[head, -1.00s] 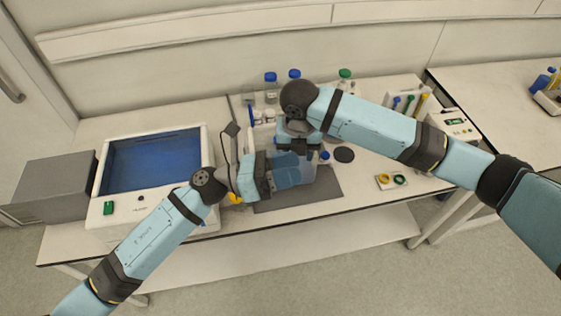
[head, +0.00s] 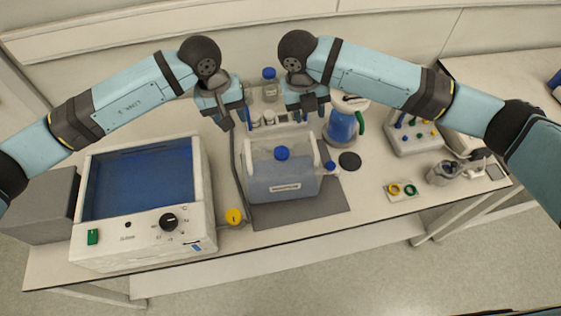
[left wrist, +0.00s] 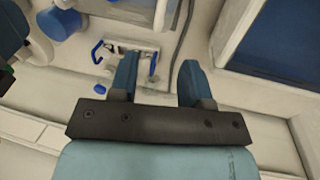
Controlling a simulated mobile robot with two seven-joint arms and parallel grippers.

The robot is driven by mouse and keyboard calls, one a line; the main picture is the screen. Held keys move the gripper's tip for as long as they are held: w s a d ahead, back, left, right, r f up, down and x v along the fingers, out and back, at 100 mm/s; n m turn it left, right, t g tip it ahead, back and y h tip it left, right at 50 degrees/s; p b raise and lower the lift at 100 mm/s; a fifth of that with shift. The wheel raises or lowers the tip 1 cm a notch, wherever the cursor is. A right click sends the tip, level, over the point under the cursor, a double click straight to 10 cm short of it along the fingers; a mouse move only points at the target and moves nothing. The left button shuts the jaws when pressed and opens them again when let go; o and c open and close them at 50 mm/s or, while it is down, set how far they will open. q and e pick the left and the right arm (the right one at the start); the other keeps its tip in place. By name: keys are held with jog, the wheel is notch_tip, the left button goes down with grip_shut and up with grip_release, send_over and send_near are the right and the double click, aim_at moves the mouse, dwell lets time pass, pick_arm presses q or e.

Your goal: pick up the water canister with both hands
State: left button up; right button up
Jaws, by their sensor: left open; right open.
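The water canister (head: 284,188) is a clear, box-shaped container with bluish water, a blue cap and a white label. It stands upright on the dark grey mat (head: 338,203) in the head view. My left gripper (head: 236,122) is open and empty, above and behind the canister's left side. It also shows open in the left wrist view (left wrist: 160,75), with nothing between its fingers. My right gripper (head: 311,113) is open and empty, above and behind the canister's right side. Neither gripper appears to touch the canister.
A white bath unit (head: 207,208) with a blue window stands left of the canister. A yellow-capped part (head: 233,216) sits between them. A blue jug (head: 341,127) stands behind right, and a dark disc (head: 349,161) lies right. A blue-capped bottle (head: 270,90) stands behind.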

aim_at(315, 144)
pick_arm(q)
jog(key=d+f, duration=0.1)
jog(key=f, duration=0.8)
jog(key=d+f, duration=0.1)
jog(key=f, duration=0.3)
jog(key=shift+s+d+f, duration=0.15)
jog(key=shift+s+d, duration=0.1)
jog(key=shift+d, duration=0.05)
pick_arm(e)
jog(key=d+f, duration=0.1)
jog(key=f, duration=0.8)
jog(key=d+f, duration=0.1)
jog(key=f, duration=0.3)
jog(key=shift+s+d+f, duration=0.15)
jog(key=shift+s+d, duration=0.1)
jog(key=shift+d, duration=0.1)
pick_arm(q)
grip_shut()
pick_arm(e)
grip_shut()
